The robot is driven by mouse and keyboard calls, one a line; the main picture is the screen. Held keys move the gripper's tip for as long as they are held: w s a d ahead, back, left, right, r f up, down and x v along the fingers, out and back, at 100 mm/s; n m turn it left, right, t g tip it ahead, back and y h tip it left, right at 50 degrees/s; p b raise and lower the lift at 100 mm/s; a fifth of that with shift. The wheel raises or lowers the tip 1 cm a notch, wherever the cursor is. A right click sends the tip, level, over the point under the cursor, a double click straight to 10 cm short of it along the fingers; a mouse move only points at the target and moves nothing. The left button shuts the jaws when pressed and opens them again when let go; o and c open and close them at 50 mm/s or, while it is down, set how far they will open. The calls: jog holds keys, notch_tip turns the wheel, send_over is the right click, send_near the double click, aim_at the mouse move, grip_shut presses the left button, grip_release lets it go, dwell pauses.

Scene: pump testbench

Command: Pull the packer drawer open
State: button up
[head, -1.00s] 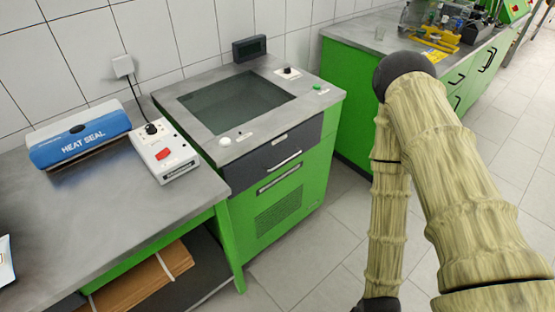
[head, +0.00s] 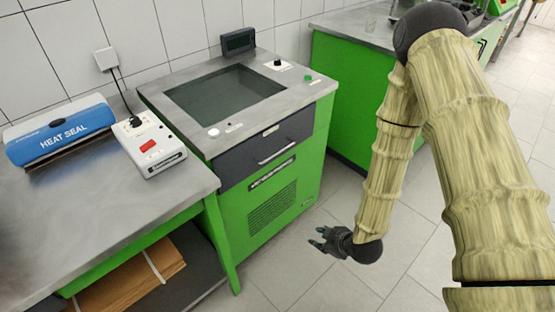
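The packer is a green cabinet (head: 272,207) with a grey top and a dark window (head: 226,95). Its dark grey drawer (head: 240,165) sits flush in the upper front and looks closed. A pale bar handle (head: 277,153) runs across the drawer front. My gripper (head: 316,240) is at the right of the packer, lower than the drawer handle and apart from it. Its dark fingers point left and look spread, with nothing between them.
A bench at the left carries a blue heat sealer (head: 60,134) and a white control box (head: 149,144) with a red switch. Flat cardboard (head: 130,280) lies below it. Another green bench (head: 352,95) stands behind my arm. The tiled floor before the packer is clear.

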jog(key=w+a+r+n+t+y+b, duration=0.3)
jog(key=w+r+n, duration=0.35)
jog(key=w, duration=0.55)
jog(key=n+t+y+b, duration=0.2)
jog(key=n+y, duration=0.1)
jog(key=n, duration=0.5)
send_near(278, 153)
jog(key=x, duration=1)
jog(key=shift+w+f+p, duration=0.2)
jog(key=shift+p, duration=0.1)
grip_shut()
